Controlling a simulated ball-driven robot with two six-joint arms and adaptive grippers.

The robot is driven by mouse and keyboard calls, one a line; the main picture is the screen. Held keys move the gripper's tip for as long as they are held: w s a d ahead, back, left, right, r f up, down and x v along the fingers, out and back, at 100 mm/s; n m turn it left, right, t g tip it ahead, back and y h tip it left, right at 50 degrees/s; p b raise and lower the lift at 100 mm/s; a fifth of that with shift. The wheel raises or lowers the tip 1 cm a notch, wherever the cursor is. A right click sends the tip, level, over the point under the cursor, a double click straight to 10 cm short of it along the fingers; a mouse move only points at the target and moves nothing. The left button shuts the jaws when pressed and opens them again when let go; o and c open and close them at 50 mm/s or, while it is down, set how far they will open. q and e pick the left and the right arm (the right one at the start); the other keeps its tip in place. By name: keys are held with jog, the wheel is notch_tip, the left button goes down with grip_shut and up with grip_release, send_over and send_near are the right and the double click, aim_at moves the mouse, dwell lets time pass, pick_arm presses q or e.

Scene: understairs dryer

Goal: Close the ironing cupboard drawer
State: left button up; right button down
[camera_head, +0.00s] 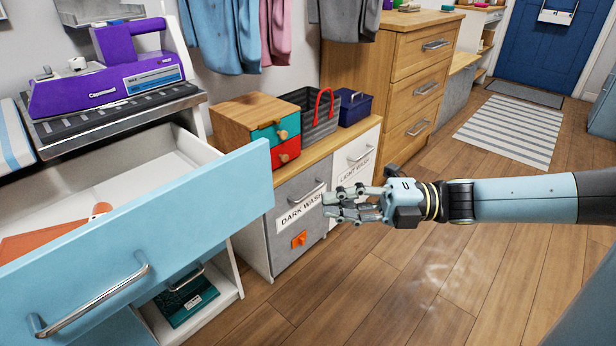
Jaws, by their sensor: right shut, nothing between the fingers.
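The ironing cupboard drawer (165,215) stands pulled out at the left, with a light blue front and a metal bar handle (95,300). Its white inside shows, and an orange-brown flat thing (50,238) lies in it. My right gripper (328,205) is shut and empty. It points left, in front of the dark wash cabinet, to the right of the drawer front and apart from it. My left gripper is not in view.
A purple machine (115,78) sits on the board above the drawer. Below the drawer is an open shelf with a dark green box (188,300). A dark wash cabinet (290,188) and a wooden chest (415,75) stand beyond. The wooden floor (400,290) at right is clear.

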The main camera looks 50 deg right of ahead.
jog(key=w+a+b, duration=0.1)
jog(key=w+a, duration=0.1)
jog(key=w, duration=0.1)
jog(key=w+a+f+b, duration=0.1)
jog(key=w+a, duration=0.1)
jog(key=w, duration=0.2)
jog(key=w+a+b, duration=0.1)
jog(key=w+a, duration=0.1)
jog(key=w, duration=0.1)
jog(key=shift+w+a+f+b, duration=0.25)
jog(key=shift+w+f+b, duration=0.1)
jog(key=shift+w+b, duration=0.05)
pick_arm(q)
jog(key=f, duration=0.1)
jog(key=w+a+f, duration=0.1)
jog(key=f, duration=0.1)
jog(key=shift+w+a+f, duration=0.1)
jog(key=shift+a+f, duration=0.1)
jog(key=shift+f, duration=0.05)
pick_arm(e)
jog(key=shift+w, duration=0.1)
